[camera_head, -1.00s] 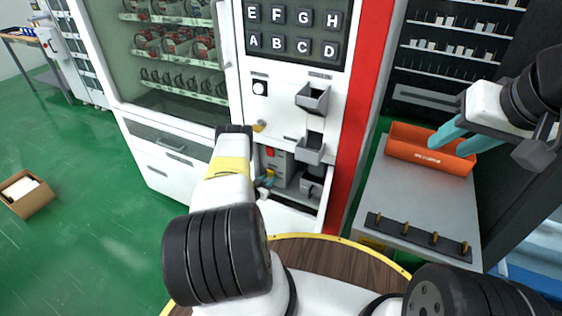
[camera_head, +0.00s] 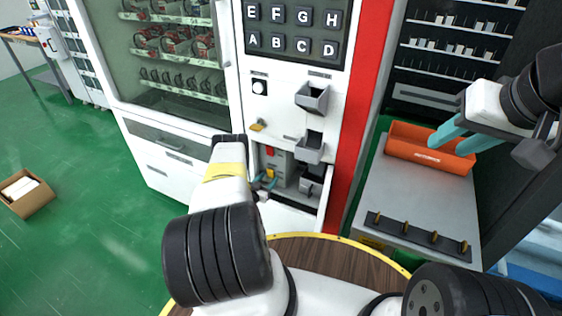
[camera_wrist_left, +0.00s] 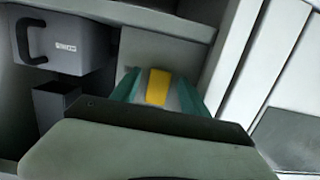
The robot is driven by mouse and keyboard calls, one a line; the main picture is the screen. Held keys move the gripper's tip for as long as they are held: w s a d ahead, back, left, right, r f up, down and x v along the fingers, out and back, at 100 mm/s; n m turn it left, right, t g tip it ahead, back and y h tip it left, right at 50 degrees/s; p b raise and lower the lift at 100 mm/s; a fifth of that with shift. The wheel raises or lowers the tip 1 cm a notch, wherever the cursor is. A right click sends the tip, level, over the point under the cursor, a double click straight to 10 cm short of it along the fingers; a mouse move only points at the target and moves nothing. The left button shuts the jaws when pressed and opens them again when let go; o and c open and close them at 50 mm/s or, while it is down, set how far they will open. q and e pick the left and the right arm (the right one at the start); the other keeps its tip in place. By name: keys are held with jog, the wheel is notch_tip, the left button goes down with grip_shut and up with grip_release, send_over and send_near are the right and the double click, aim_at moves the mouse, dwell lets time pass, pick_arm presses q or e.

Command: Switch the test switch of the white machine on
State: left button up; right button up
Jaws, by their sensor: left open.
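The white machine (camera_head: 185,187) stands in front of me, with an open lower compartment. Inside it are a red part (camera_head: 269,151) and, below that, a small yellow part (camera_head: 270,173); I cannot tell whether either is the test switch or how it is set. My left gripper (camera_head: 265,181) is open at this compartment, with teal fingers beside the yellow part. In the left wrist view a yellow strip (camera_wrist_left: 157,87) lies between the teal fingers, with no clear grip on it. My right gripper (camera_head: 455,141) is open above an orange bin, its teal fingers apart.
The orange bin (camera_head: 426,155) sits on a grey table (camera_head: 405,204) at the right, with a hook rack (camera_head: 418,235) in front. In the left wrist view a grey box with a handle (camera_wrist_left: 65,45) stands left of my fingers. A cardboard box (camera_head: 30,197) lies on the floor.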

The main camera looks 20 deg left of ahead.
pick_arm(q)
jog(key=s+a+r, duration=0.1)
jog(key=s, duration=0.6)
jog(key=shift+s, duration=0.15)
